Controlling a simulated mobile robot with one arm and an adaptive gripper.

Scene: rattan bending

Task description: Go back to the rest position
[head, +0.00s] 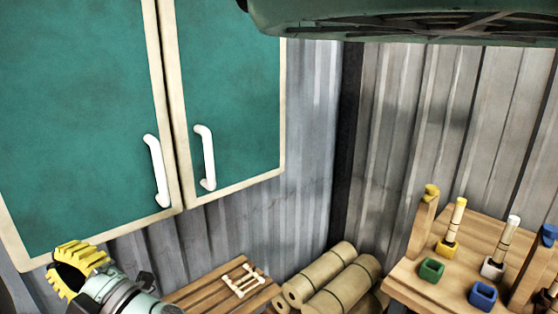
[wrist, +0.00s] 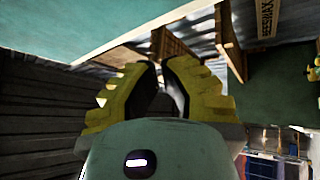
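My gripper (head: 58,268) shows at the lower left of the head view, with yellow ridged fingers and dark inner pads. It is below the green cabinet doors. In the wrist view its two fingers (wrist: 160,68) stand apart with a narrow dark gap between them, and I see nothing held. The fingers lean towards each other at the tips.
A green cabinet (head: 85,110) with white handles fills the upper left. A slatted wooden bench (head: 205,285) carries a small pale frame (head: 243,280). Rolled bundles (head: 330,280) lie beside it. A wooden rack (head: 415,260) with coloured blocks stands at the right.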

